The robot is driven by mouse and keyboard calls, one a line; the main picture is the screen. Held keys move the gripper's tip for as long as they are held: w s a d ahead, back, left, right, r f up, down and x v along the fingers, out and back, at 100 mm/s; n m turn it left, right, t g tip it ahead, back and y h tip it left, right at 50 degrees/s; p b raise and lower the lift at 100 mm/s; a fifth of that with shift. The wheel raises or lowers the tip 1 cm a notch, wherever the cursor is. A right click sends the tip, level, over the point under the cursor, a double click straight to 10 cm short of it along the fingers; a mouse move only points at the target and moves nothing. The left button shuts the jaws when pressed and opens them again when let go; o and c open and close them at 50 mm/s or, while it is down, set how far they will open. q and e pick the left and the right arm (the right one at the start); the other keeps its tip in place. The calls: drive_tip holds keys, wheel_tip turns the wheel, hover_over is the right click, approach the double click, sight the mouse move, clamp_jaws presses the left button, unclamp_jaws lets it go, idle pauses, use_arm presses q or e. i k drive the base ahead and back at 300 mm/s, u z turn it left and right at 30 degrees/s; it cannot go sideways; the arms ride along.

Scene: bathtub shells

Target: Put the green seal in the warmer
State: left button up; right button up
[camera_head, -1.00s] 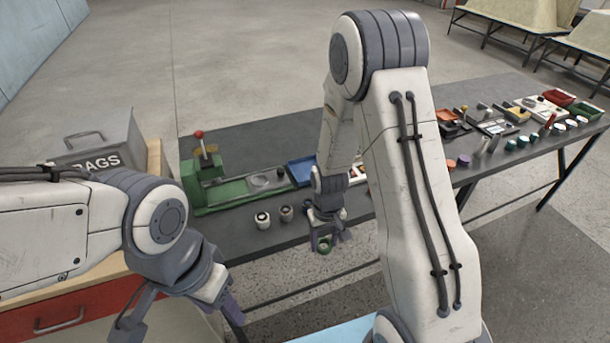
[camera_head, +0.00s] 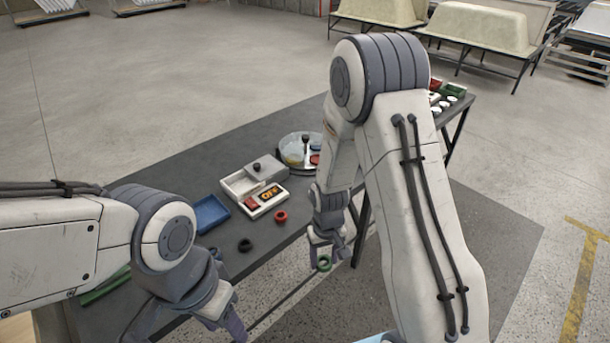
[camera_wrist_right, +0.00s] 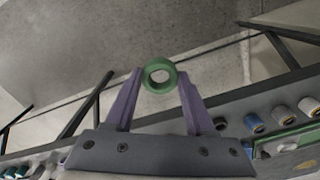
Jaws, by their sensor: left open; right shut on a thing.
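The green seal (camera_head: 324,263) is a small ring held in my right gripper (camera_head: 325,258), past the front edge of the table and above the floor. In the right wrist view the seal (camera_wrist_right: 160,89) sits between the two purple fingertips, its hole facing the camera. The warmer seems to be the cream box (camera_head: 268,208) on the table, with a red part and a lit orange display on its front. A grey plate with a dark knob is at its back; I cannot tell whether it covers an opening. My left gripper (camera_head: 232,325) is open and empty at the lower left.
A red ring (camera_head: 281,216) and a black ring (camera_head: 245,245) lie before the box. A blue tray (camera_head: 210,214) is to its left, and a round dish (camera_head: 293,140) behind it, partly hidden by my right arm. The dark table (camera_head: 190,180) has free room behind the blue tray.

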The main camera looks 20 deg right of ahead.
sight(244, 188)
drive_tip(key=z, duration=0.45)
drive_tip(key=i, duration=1.55)
drive_tip(key=u, duration=0.75)
